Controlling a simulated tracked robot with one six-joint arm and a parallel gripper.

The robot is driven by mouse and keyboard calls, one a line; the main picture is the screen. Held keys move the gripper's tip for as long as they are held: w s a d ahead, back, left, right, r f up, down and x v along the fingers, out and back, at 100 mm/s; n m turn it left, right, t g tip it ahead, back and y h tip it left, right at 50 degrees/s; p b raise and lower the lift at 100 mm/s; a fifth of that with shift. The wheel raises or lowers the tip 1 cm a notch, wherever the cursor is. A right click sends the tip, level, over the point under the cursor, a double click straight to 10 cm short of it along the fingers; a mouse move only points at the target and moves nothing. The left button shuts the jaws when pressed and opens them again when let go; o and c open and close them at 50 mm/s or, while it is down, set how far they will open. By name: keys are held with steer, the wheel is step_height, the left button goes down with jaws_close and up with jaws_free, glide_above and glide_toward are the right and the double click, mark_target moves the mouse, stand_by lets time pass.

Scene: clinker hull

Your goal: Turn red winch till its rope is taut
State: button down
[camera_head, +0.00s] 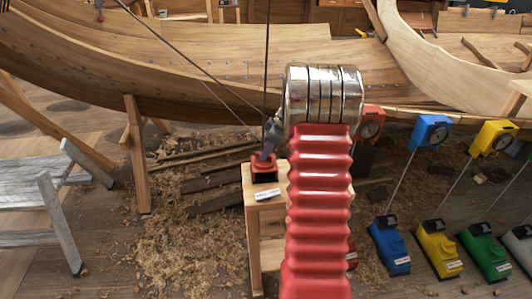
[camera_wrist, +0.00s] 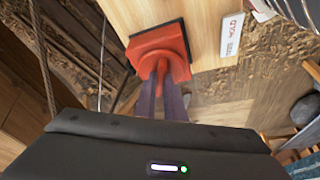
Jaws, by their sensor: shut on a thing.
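My gripper (camera_head: 269,148) points down at a small wooden stand (camera_head: 271,203), its purple-grey fingers shut on a red knob (camera_wrist: 158,62). The knob rises from a square red body on a dark base, seen in the head view (camera_head: 264,168) on the stand's top. A white label (camera_wrist: 232,34) lies beside it; its print seems to read "HOLD". Right of my arm, a red box with a round dial (camera_head: 370,124) is partly hidden. Below it, only an edge of another red unit (camera_head: 352,255) shows. I cannot tell which red thing is the winch, nor see its rope's tension.
Blue (camera_head: 389,246), yellow (camera_head: 437,249) and green (camera_head: 484,251) units stand on the floor at right, with thin lines up to boxes. A wooden hull (camera_head: 200,65) spans the back. Dark ropes pass near my gripper. Grey trestles (camera_head: 62,205) stand left. Shavings cover the floor.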

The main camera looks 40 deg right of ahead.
steer(key=shift+m, duration=0.3)
steer(key=m+h, duration=0.1)
steer(key=m, duration=0.2)
steer(key=m+h, duration=0.1)
steer(key=m, duration=0.2)
steer(key=shift+a+t+h, duration=0.2)
steer(key=shift+t+h, duration=0.1)
steer(key=shift+a+m+g+h, duration=0.2)
steer(key=shift+m+h, duration=0.45)
steer(key=shift+m, duration=1.05)
steer(key=shift+m+g+h, duration=0.3)
steer(key=shift+m+h, duration=0.35)
steer(key=shift+m, duration=1.05)
steer(key=c, duration=1.8)
jaws_free()
steer(key=shift+c, duration=0.2)
steer(key=v, duration=1.3)
steer(key=shift+r, duration=0.4)
